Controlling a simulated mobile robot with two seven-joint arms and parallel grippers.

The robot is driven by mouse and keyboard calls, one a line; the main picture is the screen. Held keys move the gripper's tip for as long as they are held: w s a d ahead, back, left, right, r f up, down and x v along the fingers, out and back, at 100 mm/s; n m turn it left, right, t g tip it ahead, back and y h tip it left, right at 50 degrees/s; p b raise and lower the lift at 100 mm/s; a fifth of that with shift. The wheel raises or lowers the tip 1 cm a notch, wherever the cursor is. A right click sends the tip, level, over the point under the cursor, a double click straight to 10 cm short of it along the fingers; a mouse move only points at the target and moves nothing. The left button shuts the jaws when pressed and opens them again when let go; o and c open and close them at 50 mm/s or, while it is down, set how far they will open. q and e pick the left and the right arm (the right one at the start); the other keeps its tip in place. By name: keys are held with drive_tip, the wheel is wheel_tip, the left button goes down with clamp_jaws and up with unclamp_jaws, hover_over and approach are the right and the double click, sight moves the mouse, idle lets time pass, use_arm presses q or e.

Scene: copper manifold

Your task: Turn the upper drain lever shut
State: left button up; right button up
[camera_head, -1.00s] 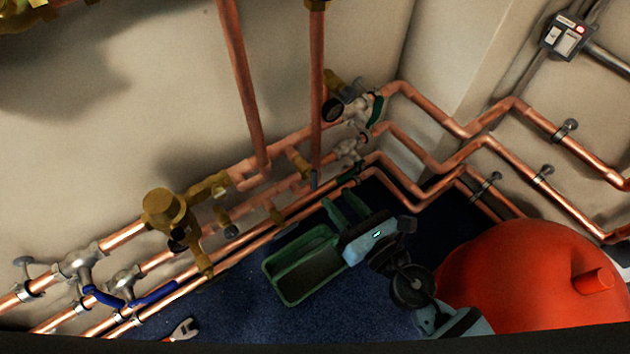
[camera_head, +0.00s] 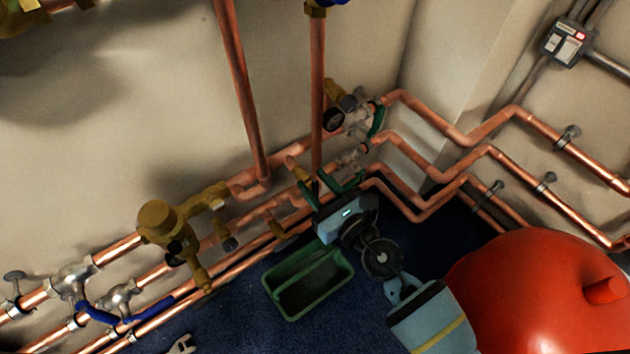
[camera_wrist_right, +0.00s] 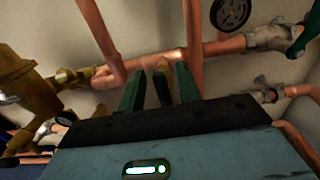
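My right gripper (camera_head: 330,188) is open at the pipes by the wall, its two green fingers pointing up at them. In the right wrist view a short brass stub (camera_wrist_right: 162,86) stands between the fingers (camera_wrist_right: 160,88), with visible space on both sides; contact cannot be told. The brass stub also shows in the head view (camera_head: 300,172), just behind the left finger. A green lever (camera_head: 376,121) sits on the upper valve to the right, clear of the gripper; it also shows in the right wrist view (camera_wrist_right: 302,36). Which part is the upper drain lever cannot be told. My left gripper is not in view.
Copper pipes (camera_head: 243,90) run up and along the wall close around the gripper. A black gauge (camera_head: 333,119) sits above it. A green tray (camera_head: 309,283) lies on the blue floor below. A red tank (camera_head: 535,290) stands at right. Blue levers (camera_head: 105,315) are at lower left.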

drive_tip(key=shift+w+a, duration=0.25)
drive_tip(key=shift+w, duration=0.05)
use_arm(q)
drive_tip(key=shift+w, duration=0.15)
use_arm(e)
drive_tip(key=shift+c, duration=0.4)
clamp_jaws()
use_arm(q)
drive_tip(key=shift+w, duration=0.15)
